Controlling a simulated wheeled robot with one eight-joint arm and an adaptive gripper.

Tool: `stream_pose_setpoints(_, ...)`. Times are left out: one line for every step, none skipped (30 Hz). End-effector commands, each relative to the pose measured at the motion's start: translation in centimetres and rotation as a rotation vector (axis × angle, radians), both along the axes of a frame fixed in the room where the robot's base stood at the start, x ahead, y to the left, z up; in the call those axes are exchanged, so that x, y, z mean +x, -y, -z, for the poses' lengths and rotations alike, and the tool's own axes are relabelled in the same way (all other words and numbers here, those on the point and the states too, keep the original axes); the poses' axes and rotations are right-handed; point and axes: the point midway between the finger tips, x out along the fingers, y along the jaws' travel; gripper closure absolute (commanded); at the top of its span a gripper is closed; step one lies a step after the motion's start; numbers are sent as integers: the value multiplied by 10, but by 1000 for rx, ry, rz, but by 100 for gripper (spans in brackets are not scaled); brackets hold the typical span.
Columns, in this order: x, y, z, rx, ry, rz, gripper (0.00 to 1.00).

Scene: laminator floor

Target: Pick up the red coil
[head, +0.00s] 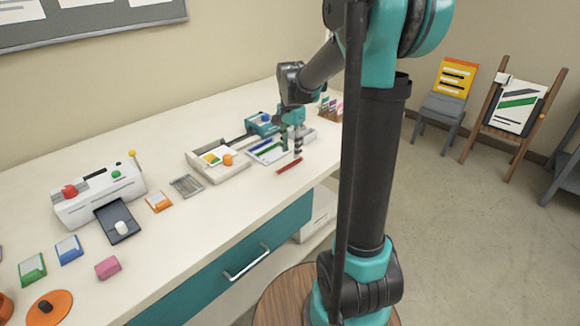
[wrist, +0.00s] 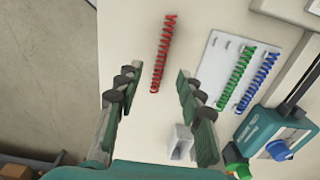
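The red coil (wrist: 163,54) lies by itself on the white tabletop. In the wrist view it runs nearly upright in the picture, ahead of my gripper and between the lines of its fingers. The coil also shows in the head view (head: 289,166) near the table's front edge. My gripper (wrist: 152,88) is open and empty, with its two fingers wide apart on either side of the coil's near end. In the head view my gripper (head: 292,150) is above the table, just behind the coil. I cannot tell its exact height.
A green coil (wrist: 235,78) and a blue coil (wrist: 258,82) lie on a pale plate (wrist: 213,72) to the right. A teal device (wrist: 268,130) stands near the right finger. A small grey block (wrist: 180,142) sits between the fingers. The table's edge is on the left.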

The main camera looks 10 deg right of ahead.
Motion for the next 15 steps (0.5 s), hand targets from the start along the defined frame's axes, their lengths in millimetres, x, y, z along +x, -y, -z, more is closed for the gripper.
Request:
stream_pose_setpoints(0,0,2,0,0,0,62)
stream_pose_setpoints(0,-1,5,0,0,0,62)
stream_pose_setpoints(0,-1,8,0,0,0,62)
stream_pose_setpoints(0,-1,12,0,0,-1,62)
stream_pose_setpoints(0,-2,16,0,0,-1,62)
stream_pose_setpoints(0,-2,23,0,0,-1,62)
stream_pose_setpoints(0,-3,27,0,0,-1,62)
stream_pose_setpoints(1,-3,32,0,0,-1,62)
stream_pose_setpoints(0,-3,37,0,0,-1,62)
stream_pose_setpoints(1,-3,41,0,0,0,62)
stream_pose_setpoints(1,-3,44,0,0,0,62)
stream_pose_setpoints(1,-3,47,0,0,0,62)
stream_pose_setpoints(1,-3,49,0,0,0,62)
stream_pose_setpoints(1,-3,51,0,0,0,62)
stream_pose_setpoints(0,-3,52,0,0,0,62)
